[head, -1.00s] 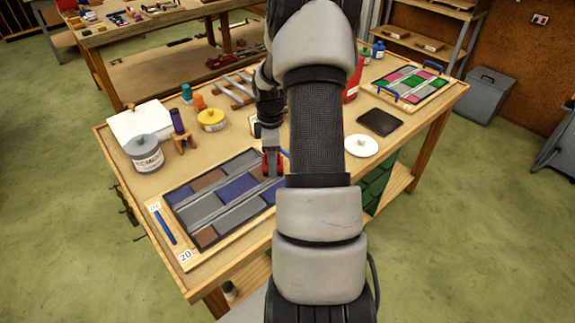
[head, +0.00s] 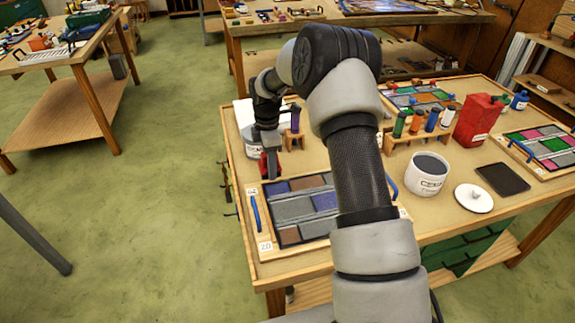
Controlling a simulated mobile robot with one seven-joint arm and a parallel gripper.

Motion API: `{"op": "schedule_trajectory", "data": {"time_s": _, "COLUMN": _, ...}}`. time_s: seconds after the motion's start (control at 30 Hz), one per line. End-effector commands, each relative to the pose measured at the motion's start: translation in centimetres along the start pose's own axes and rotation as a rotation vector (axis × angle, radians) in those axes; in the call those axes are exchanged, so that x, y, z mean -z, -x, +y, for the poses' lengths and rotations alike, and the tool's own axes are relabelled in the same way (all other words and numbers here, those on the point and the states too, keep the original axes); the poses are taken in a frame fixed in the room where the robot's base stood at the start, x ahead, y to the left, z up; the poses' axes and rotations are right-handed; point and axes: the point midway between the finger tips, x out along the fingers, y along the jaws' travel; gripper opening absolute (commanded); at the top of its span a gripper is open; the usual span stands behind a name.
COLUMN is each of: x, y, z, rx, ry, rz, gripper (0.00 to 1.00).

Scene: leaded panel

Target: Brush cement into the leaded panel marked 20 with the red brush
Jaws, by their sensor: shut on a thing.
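The leaded panel (head: 293,208) lies flat in a wooden frame on the near part of the bench, with grey, purple and brown panes. A tag reading 20 (head: 265,246) sits at the frame's near-left corner. My gripper (head: 269,166) is over the panel's far-left corner, shut on the red brush (head: 264,164). Only a small red part of the brush shows; its bristles are too small to make out, and I cannot tell if they touch the panel. An open cement tub (head: 427,178) stands right of my arm. My arm hides the panel's right part.
A white lid (head: 473,198) and a dark tray (head: 502,179) lie right of the tub. A rack of coloured bottles (head: 417,134) and a red can (head: 478,121) stand behind. Another leaded panel (head: 545,148) lies far right. Open floor (head: 150,210) is on the left.

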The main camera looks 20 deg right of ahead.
Motion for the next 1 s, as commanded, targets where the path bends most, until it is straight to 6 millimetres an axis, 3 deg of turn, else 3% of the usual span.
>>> {"op": "schedule_trajectory", "data": {"time_s": 0.6, "x": 0.1, "y": -4.8, "z": 0.0, "rx": 0.0, "ry": 0.002, "rz": -0.001, "gripper": 0.26}}
{"op": "schedule_trajectory", "data": {"time_s": 1.0, "x": 0.1, "y": -5.1, "z": 0.0, "rx": 0.0, "ry": 0.002, "rz": 0.0, "gripper": 0.26}}
